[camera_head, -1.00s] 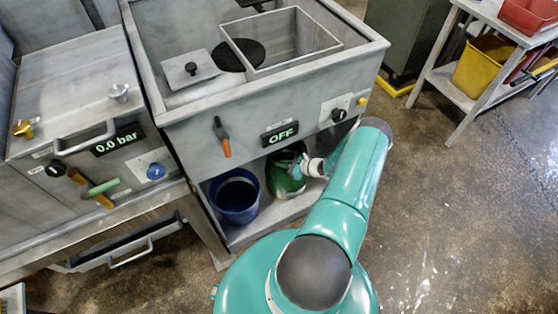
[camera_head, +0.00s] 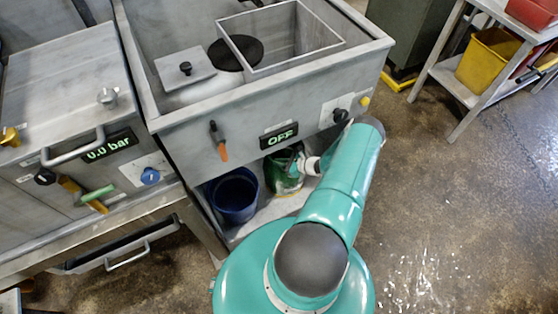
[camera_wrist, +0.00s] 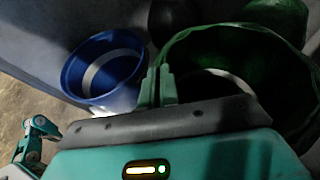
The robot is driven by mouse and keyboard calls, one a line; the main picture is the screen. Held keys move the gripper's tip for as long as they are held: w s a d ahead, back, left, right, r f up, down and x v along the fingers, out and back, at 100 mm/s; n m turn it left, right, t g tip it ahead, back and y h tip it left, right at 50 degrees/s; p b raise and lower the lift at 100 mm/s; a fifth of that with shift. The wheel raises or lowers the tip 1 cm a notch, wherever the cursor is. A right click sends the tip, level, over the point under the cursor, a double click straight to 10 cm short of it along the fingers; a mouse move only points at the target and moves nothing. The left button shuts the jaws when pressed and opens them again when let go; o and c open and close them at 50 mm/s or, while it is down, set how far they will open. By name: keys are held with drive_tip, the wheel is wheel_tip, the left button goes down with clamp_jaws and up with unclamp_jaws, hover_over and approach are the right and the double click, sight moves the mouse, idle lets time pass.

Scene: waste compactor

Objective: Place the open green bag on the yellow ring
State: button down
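The green bag (camera_head: 281,175) is in the lower bay of the sink unit, right of a blue bucket, partly hidden by my arm. In the wrist view the bag (camera_wrist: 287,87) is open, its wide dark mouth facing the camera. My gripper (camera_wrist: 158,78) is at the bag's left rim, its two narrow fingers close together with the rim apparently between them. A thin yellowish edge shows beneath the bag in the head view; I cannot tell whether it is the yellow ring.
The blue bucket (camera_head: 235,195) stands just left of the bag and also shows in the wrist view (camera_wrist: 88,80). The sink unit's front panel (camera_head: 240,145) overhangs the bay. A trolley (camera_head: 450,85) with a yellow bin (camera_head: 487,62) stands right. Open floor lies right of my arm.

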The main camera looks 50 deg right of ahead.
drive_tip(key=shift+s+f, duration=0.1)
drive_tip(key=c, duration=1.6)
unclamp_jaws()
drive_tip(key=shift+a, duration=0.1)
drive_tip(key=shift+c, duration=0.2)
drive_tip(key=shift+r, duration=0.2)
drive_tip(key=v, duration=1.2)
